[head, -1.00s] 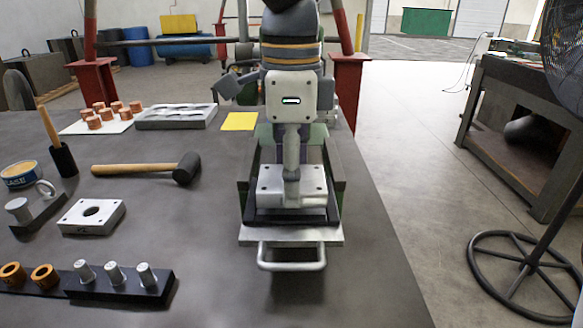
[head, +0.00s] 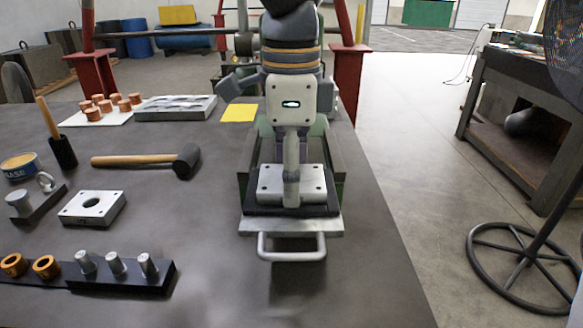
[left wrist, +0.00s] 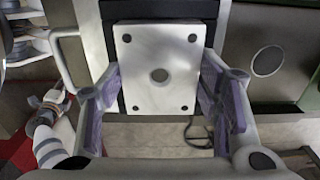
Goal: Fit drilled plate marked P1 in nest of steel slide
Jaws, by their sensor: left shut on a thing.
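A pale drilled plate (head: 313,182) with corner holes and a middle hole is held level by my left gripper (head: 291,182) at the steel slide (head: 250,228). In the left wrist view the plate (left wrist: 160,45) fills the space between the purple finger pads, which are shut on its two opposite edges. A black frame (head: 262,210) shows just under and around the plate. I cannot tell from the view whether the plate is fully seated in the nest. No P1 mark is legible. My right gripper is out of view.
The slide's handle (head: 292,257) points towards me. Green side walls (head: 337,190) flank the slide. Left on the table are a mallet (head: 140,161), another drilled plate (head: 75,210), a black rack with pins (head: 120,278) and orange rings (head: 46,266). The table's front right is clear.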

